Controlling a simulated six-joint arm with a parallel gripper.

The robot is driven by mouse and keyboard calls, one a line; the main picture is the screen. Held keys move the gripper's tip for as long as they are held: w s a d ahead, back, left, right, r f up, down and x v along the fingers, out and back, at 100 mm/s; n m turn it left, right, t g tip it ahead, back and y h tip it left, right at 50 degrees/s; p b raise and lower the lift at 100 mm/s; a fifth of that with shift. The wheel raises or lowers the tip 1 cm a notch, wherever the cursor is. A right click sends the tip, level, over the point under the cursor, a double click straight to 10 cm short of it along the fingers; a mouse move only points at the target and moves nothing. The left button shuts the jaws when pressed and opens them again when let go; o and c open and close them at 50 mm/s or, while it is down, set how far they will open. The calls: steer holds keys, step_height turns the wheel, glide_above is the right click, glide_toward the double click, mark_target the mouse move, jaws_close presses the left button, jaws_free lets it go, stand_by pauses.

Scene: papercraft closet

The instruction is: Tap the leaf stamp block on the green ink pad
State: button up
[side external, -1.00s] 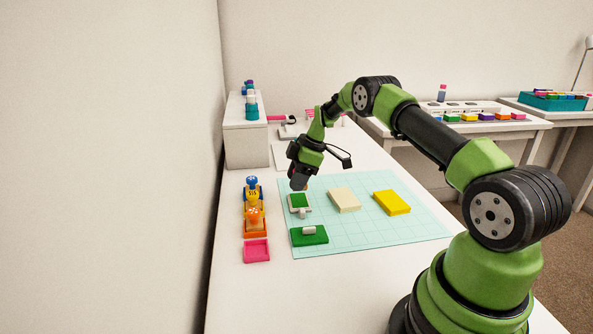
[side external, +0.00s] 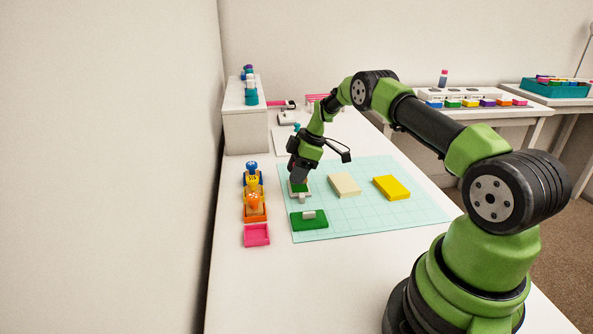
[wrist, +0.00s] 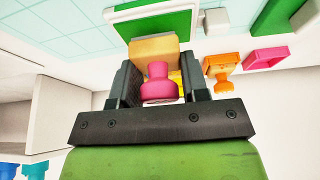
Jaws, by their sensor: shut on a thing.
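My gripper (side external: 298,178) points down over the green ink pad (side external: 306,187) near the mat's left edge. In the wrist view, its two fingers are shut on a stamp block (wrist: 153,48) with a wooden base and a pink knob (wrist: 159,78). The stamp's face is hidden, so I cannot see a leaf on it. The pad's green surface in a white tray (wrist: 152,9) shows just beyond the block. The block overlaps the pad's edge in this view; I cannot tell whether they touch.
A green piece with a pale tab (side external: 309,222) lies in front of the pad. Cream (side external: 344,185) and yellow (side external: 391,188) blocks lie to the right on the mat (side external: 380,220). Blue, yellow and orange stamps (side external: 254,190) and a pink tray (side external: 256,235) stand left.

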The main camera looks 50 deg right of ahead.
steer(key=shift+f, duration=0.75)
stand_by(0.9)
steer(key=shift+r, duration=0.15)
steer(key=shift+r, duration=0.6)
steer(key=shift+f, duration=0.6)
stand_by(1.1)
steer(key=shift+r, duration=0.65)
steer(key=shift+f, duration=0.75)
stand_by(0.6)
